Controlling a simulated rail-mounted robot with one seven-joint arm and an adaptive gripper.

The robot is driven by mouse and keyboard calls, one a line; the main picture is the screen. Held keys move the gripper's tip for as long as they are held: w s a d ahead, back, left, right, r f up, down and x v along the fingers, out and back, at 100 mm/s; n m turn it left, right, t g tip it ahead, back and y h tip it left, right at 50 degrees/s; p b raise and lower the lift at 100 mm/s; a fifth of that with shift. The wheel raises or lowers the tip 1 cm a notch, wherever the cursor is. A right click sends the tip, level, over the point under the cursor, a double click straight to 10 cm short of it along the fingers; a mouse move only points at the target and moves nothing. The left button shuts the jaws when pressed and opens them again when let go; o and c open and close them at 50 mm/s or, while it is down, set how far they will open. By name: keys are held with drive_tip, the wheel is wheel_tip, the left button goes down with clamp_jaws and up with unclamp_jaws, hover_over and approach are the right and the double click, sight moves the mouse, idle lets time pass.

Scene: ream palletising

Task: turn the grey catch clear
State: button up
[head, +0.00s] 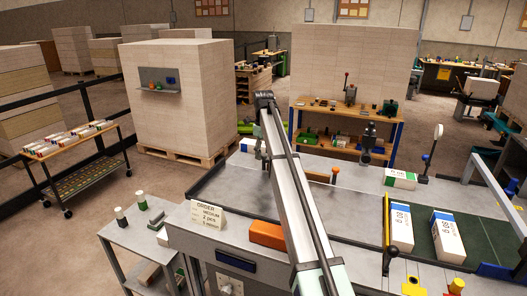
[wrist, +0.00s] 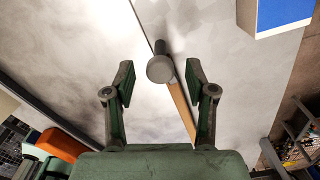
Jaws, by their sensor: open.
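A grey round-topped knob (wrist: 160,68), which looks like the grey catch, stands on the pale metal table (wrist: 90,50) in the wrist view. An orange-tan strip (wrist: 180,105) runs from beside it towards the lower right. My gripper (wrist: 160,82) is open, with one finger on each side of the knob and visible gaps to both. I cannot tell how far the fingertips are above the table. In the head view my gripper (head: 262,152) hangs over the table's far left part, partly hidden by my arm. The catch cannot be made out there.
A blue-and-white ream (wrist: 282,14) lies near the wrist view's top right. An orange block (head: 267,234) and an order card (head: 208,215) are at the table's front. An orange-topped knob (head: 335,171) stands right of my arm. Two reams (head: 447,236) lie on the green belt.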

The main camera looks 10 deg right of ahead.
clamp_jaws()
drive_tip(key=shift+n, duration=0.3)
drive_tip(key=n+b, duration=0.1)
drive_tip(key=n, duration=0.2)
drive_tip(key=shift+n, duration=0.3)
drive_tip(key=n+b, duration=0.1)
drive_tip(key=n, duration=0.7)
drive_tip(key=shift+s+b, duration=0.1)
drive_tip(key=shift+b, duration=0.3)
drive_tip(key=shift+n, duration=2)
